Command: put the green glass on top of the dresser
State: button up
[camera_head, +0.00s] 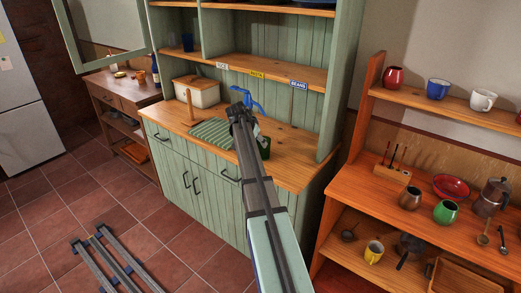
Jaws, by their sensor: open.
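A dark green glass (265,151) stands on the wooden counter of the green dresser (215,205), partly hidden behind my arm. My gripper (238,108) is above the counter, up and to the left of the glass in the picture. It is open, and I see nothing held in it, though the fingers are small and partly hidden. The dresser has a wooden counter, doors and drawers below, and open shelves (265,72) above.
Behind my gripper is a blue object (247,95). An orange shelf unit (400,165) with cups and a moka pot stands at right.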

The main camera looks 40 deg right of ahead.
jog(key=s+a+f+n+g+y, duration=0.1)
jog(key=s+a+f+n, duration=0.2)
jog(key=s+a+f, duration=0.7)
jog(key=s+a+f+n+g+y, duration=0.1)
jog(key=s+a+f+n+y, duration=0.15)
jog(key=a+f, duration=0.9)
jog(key=s+a+f+n+g+y, duration=0.1)
jog(key=s+a+f+n+g, duration=0.15)
jog(key=s+a+f, duration=0.8)
jog(key=s+a+f+n+g, duration=0.1)
jog(key=s+a+f, duration=0.3)
jog(key=s, duration=0.7)
jog(key=s+a+f+n+g+y, duration=0.1)
jog(key=s+a+f+n+g, duration=0.1)
jog(key=s+f, duration=0.4)
jog(key=s+a+f+n+g+y, duration=0.1)
jog(key=s+a+f+n, duration=0.2)
jog(key=s, duration=1.4)
jog(key=a+f, duration=0.2)
jog(key=a, duration=0.1)
jog(key=shift+n, duration=0.4)
